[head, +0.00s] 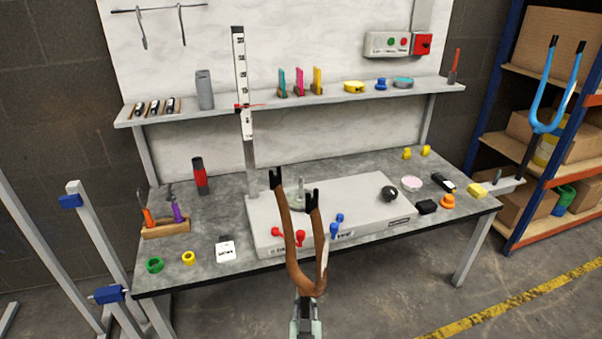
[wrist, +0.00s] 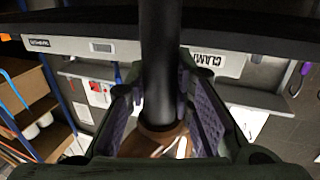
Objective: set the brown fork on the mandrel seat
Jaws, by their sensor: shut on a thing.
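The brown fork (head: 298,250) stands upright in front of the bench, its crown low and its two black-tipped legs pointing up. My gripper (head: 305,312) is below it in the head view. In the wrist view my gripper (wrist: 163,105) is shut on the fork's black steerer tube (wrist: 160,60), with purple pads on both sides and the brown crown (wrist: 160,138) beyond. A short grey post (head: 299,190) on the pale grey base block (head: 345,205) may be the mandrel seat; the fork partly covers that area. The fork looks apart from the block.
A tall scale column (head: 241,90) rises at the block's left. Red clamps (head: 277,232), blue clamps (head: 337,224) and a black knob (head: 389,193) sit on the block. A blue fork (head: 550,105) stands at right. Bare floor (head: 400,290) lies before the bench.

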